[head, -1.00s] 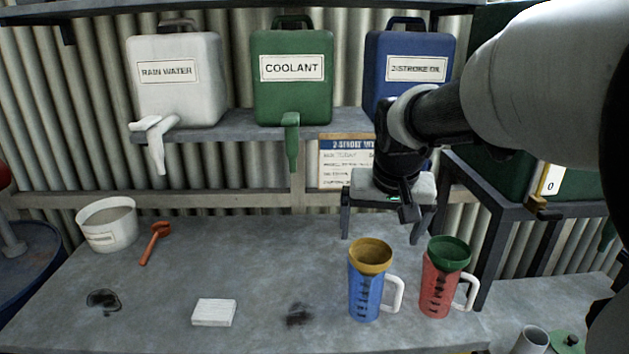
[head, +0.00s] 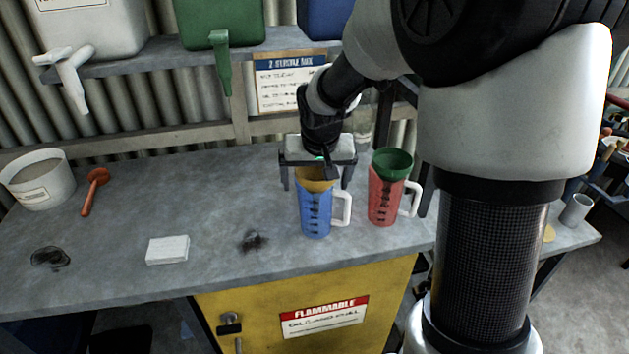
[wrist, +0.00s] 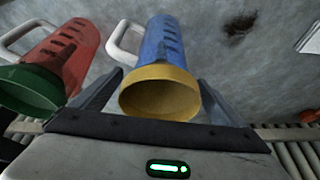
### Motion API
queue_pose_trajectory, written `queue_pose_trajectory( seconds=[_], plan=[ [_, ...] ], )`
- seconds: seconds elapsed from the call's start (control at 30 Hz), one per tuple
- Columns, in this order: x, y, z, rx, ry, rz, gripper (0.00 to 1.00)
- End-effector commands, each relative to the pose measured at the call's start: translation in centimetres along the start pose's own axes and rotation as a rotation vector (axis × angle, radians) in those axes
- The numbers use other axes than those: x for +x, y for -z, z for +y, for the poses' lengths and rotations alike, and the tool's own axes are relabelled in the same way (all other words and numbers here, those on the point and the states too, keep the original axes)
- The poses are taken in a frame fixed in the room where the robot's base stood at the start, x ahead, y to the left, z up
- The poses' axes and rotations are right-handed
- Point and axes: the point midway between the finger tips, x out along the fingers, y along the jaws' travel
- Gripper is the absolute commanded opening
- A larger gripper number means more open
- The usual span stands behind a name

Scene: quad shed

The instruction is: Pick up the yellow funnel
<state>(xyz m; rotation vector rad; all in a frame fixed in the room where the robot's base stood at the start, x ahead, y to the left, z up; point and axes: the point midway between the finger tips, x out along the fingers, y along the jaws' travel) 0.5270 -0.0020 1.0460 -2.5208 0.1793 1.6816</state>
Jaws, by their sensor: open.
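The yellow funnel (head: 315,178) sits in the mouth of a blue jug (head: 316,212) with a white handle, on the grey workbench. My gripper (head: 320,182) is open just above and around the funnel. In the wrist view, the funnel (wrist: 160,94) lies between the two open fingers of my gripper (wrist: 160,88), with a finger on each side. I cannot tell whether either finger touches it. In the head view, my gripper partly hides the funnel's top. A green funnel (head: 392,163) sits in a red jug (head: 384,200) just to the right.
A white block (head: 168,249), an orange scoop (head: 94,190) and a pale bucket (head: 38,180) stand on the bench to the left. Dispenser tanks stand on a shelf (head: 160,60) behind. The bench between the block and the blue jug is clear apart from a dark stain.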

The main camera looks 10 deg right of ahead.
Motion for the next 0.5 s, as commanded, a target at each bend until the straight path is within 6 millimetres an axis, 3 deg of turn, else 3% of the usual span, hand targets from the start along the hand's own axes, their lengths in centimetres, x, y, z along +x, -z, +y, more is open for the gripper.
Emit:
queue_pose_trajectory(
  seconds=[0.2, 0.5],
  plan=[
    [0.08, 0.04, -0.01, 0.000, 0.000, 0.001, 0.94],
    [0.06, 0.03, 0.00, 0.000, 0.000, 0.001, 0.50]
  ],
)
